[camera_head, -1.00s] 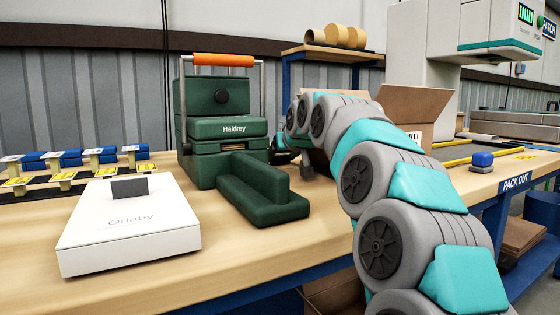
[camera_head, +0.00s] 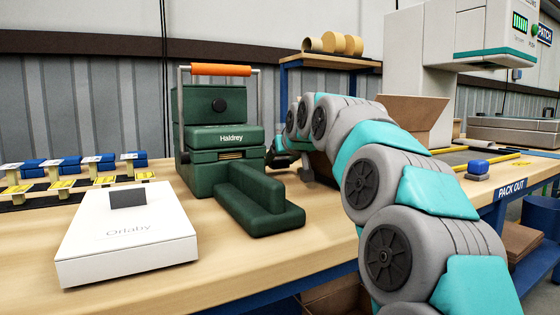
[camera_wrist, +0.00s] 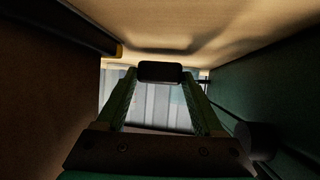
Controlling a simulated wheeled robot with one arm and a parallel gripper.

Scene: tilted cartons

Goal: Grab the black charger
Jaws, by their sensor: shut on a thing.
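In the wrist view, a small black block with rounded corners, the black charger (camera_wrist: 160,68), sits between the tips of my gripper (camera_wrist: 160,76). The two green fingers are closed on its sides. Its far side is hidden. In the head view, my grey and teal arm reaches over the bench toward the back, and the gripper end is mostly hidden behind the arm and the green machine. The charger cannot be made out there. An open brown carton (camera_head: 412,112) stands behind the arm, mostly covered by it.
The green Haldrey machine (camera_head: 225,137) stands close left of my arm. A white Orlaby box (camera_head: 128,250) lies on the bench (camera_head: 310,235). A blue-topped button (camera_head: 478,167) is at right. In the wrist view, a brown wall (camera_wrist: 50,95) and a dark green surface (camera_wrist: 270,100) flank the fingers closely.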

